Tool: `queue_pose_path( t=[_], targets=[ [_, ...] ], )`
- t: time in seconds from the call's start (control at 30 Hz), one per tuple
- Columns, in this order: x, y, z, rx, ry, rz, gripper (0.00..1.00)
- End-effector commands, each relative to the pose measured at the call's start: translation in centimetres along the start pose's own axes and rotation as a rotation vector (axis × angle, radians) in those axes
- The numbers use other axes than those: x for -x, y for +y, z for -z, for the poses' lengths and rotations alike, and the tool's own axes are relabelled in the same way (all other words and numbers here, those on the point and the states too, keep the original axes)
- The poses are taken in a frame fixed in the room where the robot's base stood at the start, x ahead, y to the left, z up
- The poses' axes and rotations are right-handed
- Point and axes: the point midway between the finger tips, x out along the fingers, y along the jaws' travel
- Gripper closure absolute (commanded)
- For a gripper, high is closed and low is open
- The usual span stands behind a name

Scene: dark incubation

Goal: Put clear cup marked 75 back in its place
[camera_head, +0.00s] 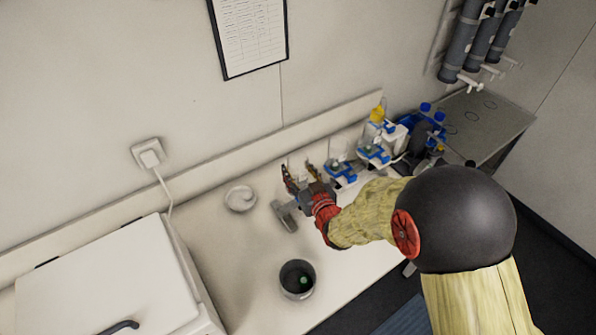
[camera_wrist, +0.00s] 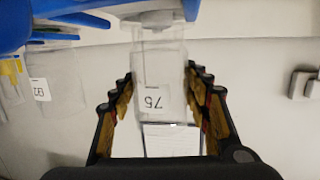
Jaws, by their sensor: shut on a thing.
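The clear cup marked 75 (camera_wrist: 155,75) is between the fingers of my gripper (camera_wrist: 158,105) in the wrist view. My gripper is shut on it, and its label reads upside down there. One end of the cup is close to a pale grey part at the top of the picture; I cannot tell whether they touch. In the head view my gripper (camera_head: 300,176) is over the bench, left of the blue and white stands (camera_head: 341,173), and the cup cannot be made out. A second clear cup (camera_wrist: 45,85) with a label is at the left in the wrist view.
Another blue and white stand (camera_head: 373,151) and blue-capped bottles (camera_head: 438,117) are farther right. A white dish (camera_head: 240,198) and a dark pot (camera_head: 297,279) with something green inside stand on the bench (camera_head: 250,255). A white box (camera_head: 110,285) is at lower left.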

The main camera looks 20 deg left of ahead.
Motion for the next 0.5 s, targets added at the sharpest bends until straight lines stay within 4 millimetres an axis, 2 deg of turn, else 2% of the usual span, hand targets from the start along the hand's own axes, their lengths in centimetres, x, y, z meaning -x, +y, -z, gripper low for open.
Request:
queue_pose_path(
  t=[0.37, 0.4, 0.5],
  targets=[
    [-0.17, 0.00, -0.77, 0.000, 0.001, 0.000, 0.79],
    [-0.15, 0.00, -0.68, 0.000, 0.000, 0.000, 0.50],
    [-0.14, 0.00, -0.66, 0.000, 0.000, 0.000, 0.45]
  ],
)
